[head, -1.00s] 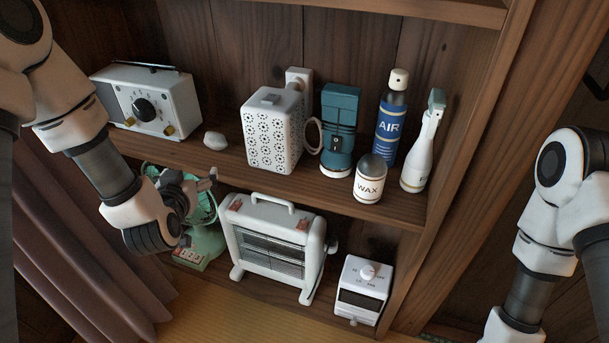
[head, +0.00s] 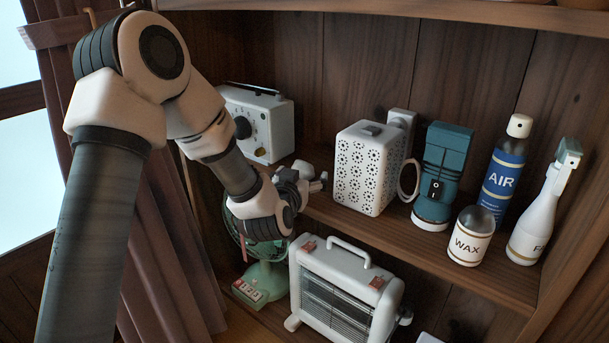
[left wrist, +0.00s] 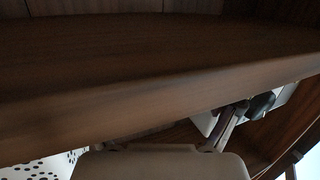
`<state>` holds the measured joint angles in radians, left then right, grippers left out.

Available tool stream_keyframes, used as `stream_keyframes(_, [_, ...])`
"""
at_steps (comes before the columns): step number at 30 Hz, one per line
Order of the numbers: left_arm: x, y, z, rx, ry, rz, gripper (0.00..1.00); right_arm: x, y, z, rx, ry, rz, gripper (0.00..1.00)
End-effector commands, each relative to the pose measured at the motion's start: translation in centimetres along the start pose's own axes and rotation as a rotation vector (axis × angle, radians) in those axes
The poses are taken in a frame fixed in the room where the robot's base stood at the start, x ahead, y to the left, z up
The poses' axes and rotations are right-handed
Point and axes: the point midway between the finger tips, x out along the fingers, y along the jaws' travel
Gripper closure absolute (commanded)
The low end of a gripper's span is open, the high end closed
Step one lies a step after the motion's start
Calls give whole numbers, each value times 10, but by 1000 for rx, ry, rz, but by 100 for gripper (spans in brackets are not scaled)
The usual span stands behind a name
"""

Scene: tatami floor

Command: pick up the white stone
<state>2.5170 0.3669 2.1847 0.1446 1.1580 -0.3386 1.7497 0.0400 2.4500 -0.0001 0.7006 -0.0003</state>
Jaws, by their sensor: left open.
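A small pale patch, which looks like the white stone (head: 303,167), shows on the upper shelf between the radio and the white perforated box, mostly hidden behind my left gripper. My left gripper (head: 318,182) is open at the front edge of the upper shelf, just in front of the stone. I cannot tell whether they touch. The left wrist view shows a wooden board close up, and I cannot make out the stone there. My right gripper is not in view.
The radio (head: 262,125) stands left of the gripper and the white perforated box (head: 368,170) right of it. A teal appliance (head: 442,175), wax tin (head: 470,237), air can (head: 503,170) and spray bottle (head: 540,220) stand farther right. A heater (head: 345,290) and green fan (head: 262,270) are below.

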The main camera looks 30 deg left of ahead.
Motion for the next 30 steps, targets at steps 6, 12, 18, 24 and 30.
stream_keyframes(6, [0,0,0,0,0,0,68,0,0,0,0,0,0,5])
stream_keyframes(12, [0,0,0,0,0,0,83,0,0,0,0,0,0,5])
stream_keyframes(18, [-1,0,-2,0,0,0,83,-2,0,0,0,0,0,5])
stream_keyframes(24, [-4,0,-22,0,2,0,83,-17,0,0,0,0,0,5])
stream_keyframes(30, [-17,2,-37,2,-2,2,83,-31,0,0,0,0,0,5])
